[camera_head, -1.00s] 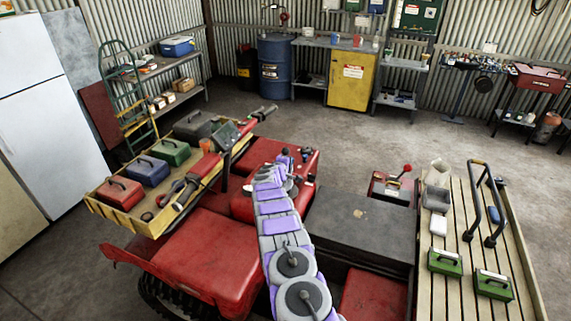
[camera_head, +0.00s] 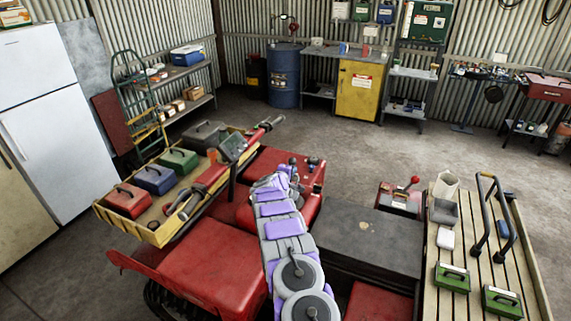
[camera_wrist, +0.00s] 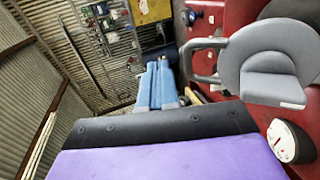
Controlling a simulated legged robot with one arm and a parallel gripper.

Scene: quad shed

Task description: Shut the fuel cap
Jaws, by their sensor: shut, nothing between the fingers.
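In the wrist view, a grey round cap with a loop handle (camera_wrist: 268,62) stands at the upper right over the red machine body. I take it to be the fuel cap; it looks tilted up, but its hinge and the filler opening cannot be made out. My gripper (camera_wrist: 162,72) has blue fingers close together with nothing between them. It shows left of the cap's handle and looks apart from it. In the head view, my purple and grey arm reaches over the red machine (camera_head: 205,265) and hides most of the cap area.
A white dial gauge (camera_wrist: 289,141) sits on the red body below the cap. In the head view, a yellow tray (camera_head: 150,232) with toolboxes is at left, a dark box lid (camera_head: 365,245) and a slatted wooden rack (camera_head: 462,300) at right. Bare floor lies behind the machine.

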